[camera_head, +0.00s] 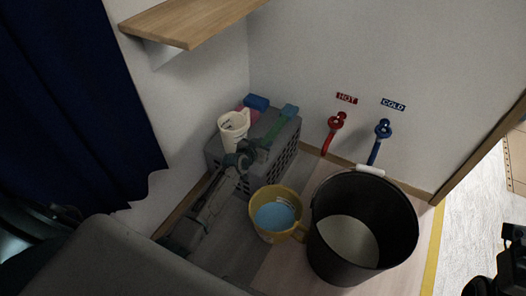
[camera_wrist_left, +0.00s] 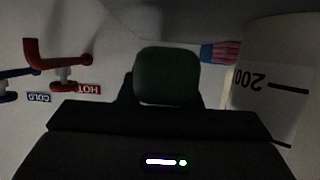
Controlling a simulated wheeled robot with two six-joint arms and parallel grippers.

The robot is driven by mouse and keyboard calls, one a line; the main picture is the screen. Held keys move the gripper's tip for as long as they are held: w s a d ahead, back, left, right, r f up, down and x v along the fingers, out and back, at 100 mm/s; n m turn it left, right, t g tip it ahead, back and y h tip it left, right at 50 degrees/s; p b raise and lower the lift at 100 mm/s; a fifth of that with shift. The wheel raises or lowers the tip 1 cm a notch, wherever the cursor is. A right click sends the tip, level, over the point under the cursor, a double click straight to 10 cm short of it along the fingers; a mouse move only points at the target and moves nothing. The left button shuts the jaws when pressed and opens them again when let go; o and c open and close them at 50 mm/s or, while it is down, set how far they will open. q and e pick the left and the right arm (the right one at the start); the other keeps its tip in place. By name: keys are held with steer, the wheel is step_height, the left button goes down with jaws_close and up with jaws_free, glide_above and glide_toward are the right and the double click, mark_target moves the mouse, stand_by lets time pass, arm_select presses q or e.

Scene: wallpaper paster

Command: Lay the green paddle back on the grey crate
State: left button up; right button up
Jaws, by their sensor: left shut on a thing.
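The green paddle (camera_head: 285,115) is over the right part of the grey crate (camera_head: 283,158). Whether it touches the crate top I cannot tell. My left gripper (camera_head: 259,143) reaches in from the lower left and is shut on the near end of the paddle. In the left wrist view the dark green end of the paddle (camera_wrist_left: 167,76) shows between the fingers. Black parts at the lower right edge of the head view look like my right gripper (camera_head: 512,258); its fingers are not clear.
A white measuring jug (camera_head: 233,128) stands on the crate, left of the paddle. A blue and pink item (camera_head: 255,103) lies behind. A yellow pail (camera_head: 263,234) and a large black bucket (camera_head: 400,225) stand in front. Red (camera_head: 335,123) and blue (camera_head: 382,130) taps are on the wall.

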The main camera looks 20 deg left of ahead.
arm_select(q)
step_height(320, 180, down, 2)
steer(key=shift+s+d+f+b, duration=0.1)
steer(key=shift+f+b, duration=0.15)
steer(key=shift+b, duration=0.05)
steer(key=shift+f, duration=0.2)
steer(key=o, duration=1.1)
